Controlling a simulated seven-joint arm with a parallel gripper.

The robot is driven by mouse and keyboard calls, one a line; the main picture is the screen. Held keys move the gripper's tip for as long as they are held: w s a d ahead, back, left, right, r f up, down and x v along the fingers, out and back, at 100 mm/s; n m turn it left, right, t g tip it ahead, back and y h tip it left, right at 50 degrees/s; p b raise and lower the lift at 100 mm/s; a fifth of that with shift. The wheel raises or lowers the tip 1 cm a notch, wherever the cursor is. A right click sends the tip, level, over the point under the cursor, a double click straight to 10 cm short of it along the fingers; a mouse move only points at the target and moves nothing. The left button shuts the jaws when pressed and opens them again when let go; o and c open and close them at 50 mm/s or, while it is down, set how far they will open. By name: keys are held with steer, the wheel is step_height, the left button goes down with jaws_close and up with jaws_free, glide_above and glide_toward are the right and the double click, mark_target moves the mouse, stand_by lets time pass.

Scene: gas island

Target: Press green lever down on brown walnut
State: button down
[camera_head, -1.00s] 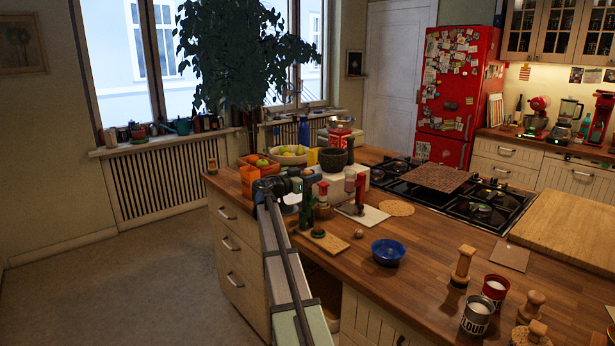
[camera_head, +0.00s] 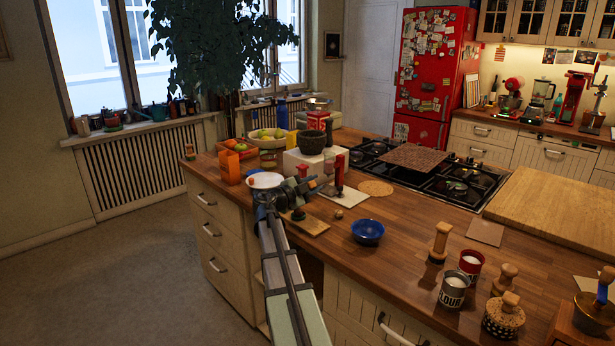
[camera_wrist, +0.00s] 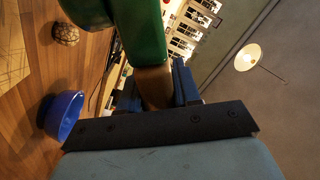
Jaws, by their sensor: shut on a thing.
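My gripper (camera_head: 302,190) is above the wooden board (camera_head: 312,227) near the counter's left edge. In the wrist view its blue-padded fingers (camera_wrist: 163,88) are shut around a brown part. A large green part, apparently the green lever (camera_wrist: 147,30), lies directly beyond the fingers and seems joined to that brown part. A round brown walnut (camera_wrist: 66,33) rests on a wooden surface, apart from my gripper. My gripper hides much of the green lever there.
A blue bowl (camera_head: 367,232) stands on the counter to the right of the board. A red lever tool (camera_head: 339,172) stands on a white board behind.

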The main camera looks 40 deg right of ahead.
steer(key=shift+s+f+m, duration=0.45)
steer(key=shift+f+m, duration=0.3)
steer(key=shift+f, duration=0.1)
steer(key=shift+s+f+m, duration=0.45)
steer(key=shift+f+m, duration=0.3)
steer(key=shift+f, duration=0.05)
steer(key=c, duration=0.9)
jaws_free()
steer(key=a, duration=1.4)
steer(key=shift+d, duration=0.1)
